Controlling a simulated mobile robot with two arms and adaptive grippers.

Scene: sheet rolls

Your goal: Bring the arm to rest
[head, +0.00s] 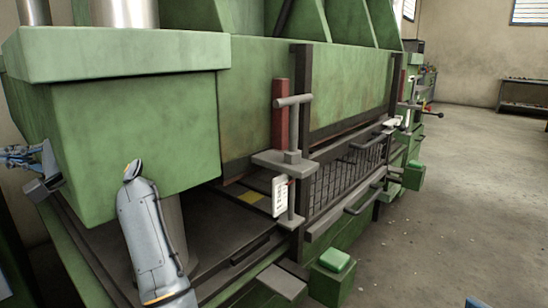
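A grey rounded arm link of mine, with yellow-orange rings, rises from the bottom edge left of centre in front of the green machine (130,140). At the left edge, a small blue-grey jointed part (18,156) sticks into view beside the machine's corner. It looks like a gripper end, possibly my left one, but it is cut off by the frame and too small to show whether it is open or shut. I see nothing held.
The machine's front has a mesh guard (345,180), a red-and-grey clamp post (290,130) and a green button box (333,275) jutting out. Bare concrete floor (450,200) lies open to the right. A dark bench (525,82) stands by the far wall.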

